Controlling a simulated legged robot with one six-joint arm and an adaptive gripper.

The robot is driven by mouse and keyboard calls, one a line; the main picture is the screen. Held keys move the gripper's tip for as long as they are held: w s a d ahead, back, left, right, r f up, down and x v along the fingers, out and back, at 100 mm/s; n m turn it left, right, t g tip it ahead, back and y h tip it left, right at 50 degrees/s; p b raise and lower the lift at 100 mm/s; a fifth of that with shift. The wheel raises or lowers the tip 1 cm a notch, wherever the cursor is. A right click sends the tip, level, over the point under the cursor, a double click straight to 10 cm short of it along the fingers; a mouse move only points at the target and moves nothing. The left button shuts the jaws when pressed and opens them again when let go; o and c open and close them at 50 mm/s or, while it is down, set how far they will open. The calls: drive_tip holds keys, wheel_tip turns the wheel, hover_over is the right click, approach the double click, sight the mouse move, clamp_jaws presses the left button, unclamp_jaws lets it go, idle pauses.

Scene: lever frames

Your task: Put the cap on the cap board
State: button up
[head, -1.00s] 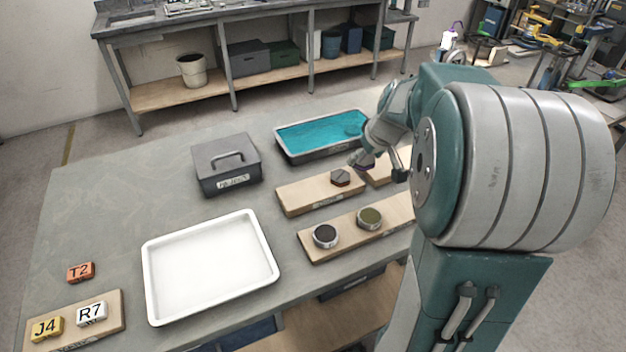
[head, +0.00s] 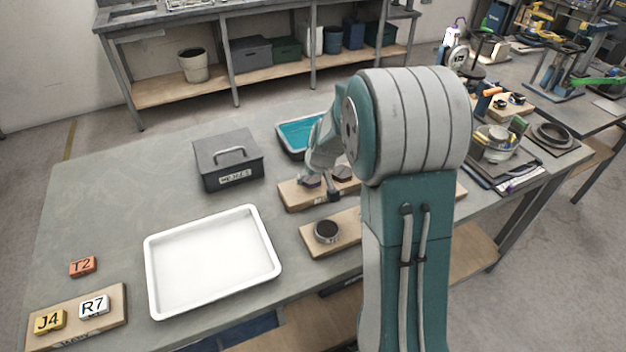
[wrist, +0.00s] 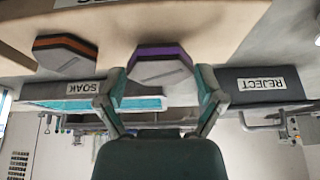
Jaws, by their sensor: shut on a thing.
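A dark six-sided cap with a purple band (wrist: 160,64) is between the fingers of my gripper (wrist: 160,78), which is shut on it. In the head view my gripper (head: 321,189) holds this cap (head: 310,181) over the left part of a wooden board (head: 292,196). I cannot tell whether the cap touches the board. A second dark six-sided cap with an orange band (wrist: 64,57) sits on the same board, beside the held one; it also shows in the head view (head: 342,173).
Behind the board are a blue-filled SOAK tray (head: 296,133) and a dark REJECT box (head: 227,160). A front wooden board (head: 345,221) holds a round dark-topped piece (head: 327,231). A white tray (head: 212,262) lies left. Lettered blocks are at the far left.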

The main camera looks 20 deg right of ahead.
drive_tip(key=shift+d+f, duration=0.1)
drive_tip(key=shift+f, duration=0.6)
drive_tip(key=shift+f, duration=0.15)
drive_tip(key=o, duration=1)
drive_tip(key=shift+o, duration=0.2)
drive_tip(key=v, duration=1.2)
drive_tip(key=s+a+r, duration=0.4)
drive_tip(key=s+a, duration=0.2)
drive_tip(key=s, duration=0.5)
drive_tip(key=s+a+r, duration=0.4)
drive_tip(key=s+a, duration=0.2)
drive_tip(key=s, duration=0.6)
drive_tip(key=shift+s+t, duration=0.3)
drive_tip(key=shift+t, duration=0.1)
